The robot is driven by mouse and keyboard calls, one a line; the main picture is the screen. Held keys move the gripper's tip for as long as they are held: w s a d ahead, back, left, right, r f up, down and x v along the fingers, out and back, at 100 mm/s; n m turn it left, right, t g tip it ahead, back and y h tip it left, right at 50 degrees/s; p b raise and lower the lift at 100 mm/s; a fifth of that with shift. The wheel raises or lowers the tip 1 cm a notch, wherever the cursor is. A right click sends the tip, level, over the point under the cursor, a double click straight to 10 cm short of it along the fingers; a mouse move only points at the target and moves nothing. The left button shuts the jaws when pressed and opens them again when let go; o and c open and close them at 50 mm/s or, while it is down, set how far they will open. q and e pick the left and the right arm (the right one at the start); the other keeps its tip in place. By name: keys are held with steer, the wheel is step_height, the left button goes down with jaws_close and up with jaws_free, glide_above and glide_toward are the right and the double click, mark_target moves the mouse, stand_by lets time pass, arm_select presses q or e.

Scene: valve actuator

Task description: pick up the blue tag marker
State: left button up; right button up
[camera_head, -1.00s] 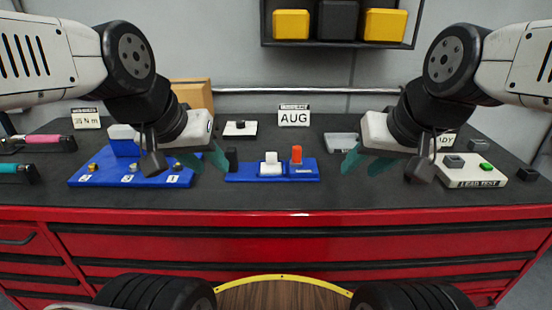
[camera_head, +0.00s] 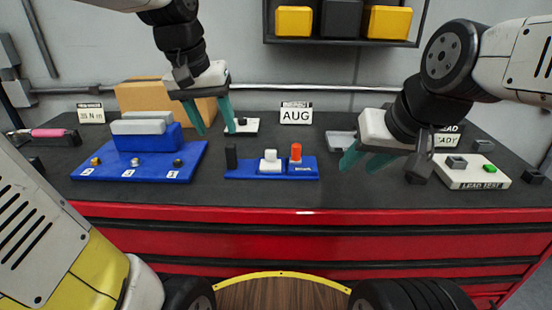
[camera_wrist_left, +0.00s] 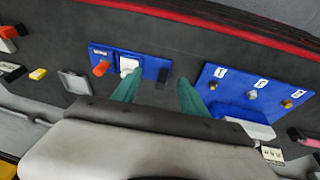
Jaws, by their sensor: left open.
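I cannot single out a separate blue tag marker in either view. A small blue tray (camera_head: 272,177) at the middle of the bench carries a black upright piece (camera_head: 231,157), a white block (camera_head: 270,161) and an orange-red piece (camera_head: 296,153). The tray also shows in the left wrist view (camera_wrist_left: 150,64). My left gripper (camera_head: 212,120) is open and empty, raised above the bench behind and left of the tray. In the left wrist view its two teal fingers (camera_wrist_left: 156,97) are apart. My right gripper (camera_head: 362,163) hangs right of the tray, its fingers apart and empty.
A larger blue board (camera_head: 135,178) with several knobs stands left, grey blocks on its raised back. A cardboard box (camera_head: 150,95) is behind it. A "LEAD TEST" box (camera_head: 475,179) is at right. An "AUG" sign (camera_head: 295,114) stands behind the tray.

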mark_target(231, 155)
arm_select(q)
steer(key=w+f+g, duration=0.1)
steer(key=w, duration=0.3)
steer(key=w+f+g+y, duration=0.1)
steer(key=w, duration=0.2)
steer(key=w+d+f+g, duration=0.1)
steer(key=w, duration=0.3)
steer(key=shift+w, duration=0.35)
step_height(231, 155, down, 7)
steer(key=shift+w+r, duration=0.1)
steer(key=shift+s+a+f, duration=0.1)
steer(key=shift+a+f, duration=0.05)
steer(key=shift+f, duration=0.75)
steer(key=shift+s+a+f, duration=0.1)
steer(key=shift+f, duration=0.85)
steer(key=shift+s+a+f, duration=0.1)
steer(key=shift+a+f, duration=0.05)
steer(key=shift+f, duration=0.75)
steer(key=shift+c, duration=0.4)
jaws_close()
steer(key=shift+r, duration=0.1)
